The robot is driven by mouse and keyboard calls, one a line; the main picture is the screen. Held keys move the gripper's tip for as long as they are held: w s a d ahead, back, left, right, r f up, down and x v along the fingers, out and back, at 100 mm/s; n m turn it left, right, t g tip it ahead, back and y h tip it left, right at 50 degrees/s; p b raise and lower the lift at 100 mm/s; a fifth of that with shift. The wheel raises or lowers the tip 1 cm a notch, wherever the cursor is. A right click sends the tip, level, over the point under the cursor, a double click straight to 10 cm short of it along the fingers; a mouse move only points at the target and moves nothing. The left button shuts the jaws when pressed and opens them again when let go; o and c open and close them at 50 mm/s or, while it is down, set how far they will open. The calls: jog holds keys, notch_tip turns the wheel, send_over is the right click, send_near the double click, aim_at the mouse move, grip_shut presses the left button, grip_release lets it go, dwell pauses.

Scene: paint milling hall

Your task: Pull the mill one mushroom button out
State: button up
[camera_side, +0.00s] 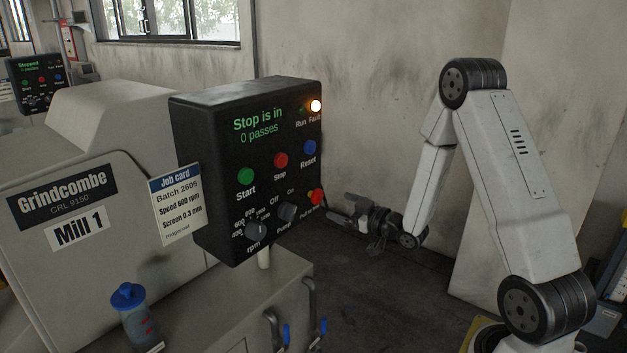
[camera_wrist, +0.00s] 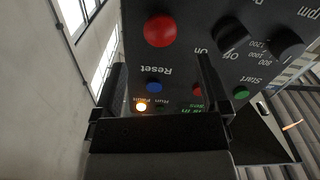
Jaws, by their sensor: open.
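The mill one control box (camera_side: 187,150) is black, and its screen reads "Stop is in, 0 passes". The red mushroom button (camera_side: 317,196) is at the lower right of its face, and it shows large and round in the wrist view (camera_wrist: 160,30). My gripper (camera_side: 342,211) is just right of the button in the side view, apart from it. In the wrist view my gripper (camera_wrist: 161,62) has its two fingers spread with nothing between them, and the button appears beyond the tips. How far the button is pressed in is hard to see.
The box also carries a green Start button (camera_side: 246,176), a red Stop button (camera_side: 280,160), a blue Reset button (camera_side: 309,148) and two dark knobs. The Fault lamp (camera_side: 315,106) is lit. A job card (camera_side: 176,205) and blue-lidded bottle (camera_side: 134,315) are at left.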

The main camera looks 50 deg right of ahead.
aim_at(320, 198)
jog(key=shift+w, duration=3.95)
grip_shut()
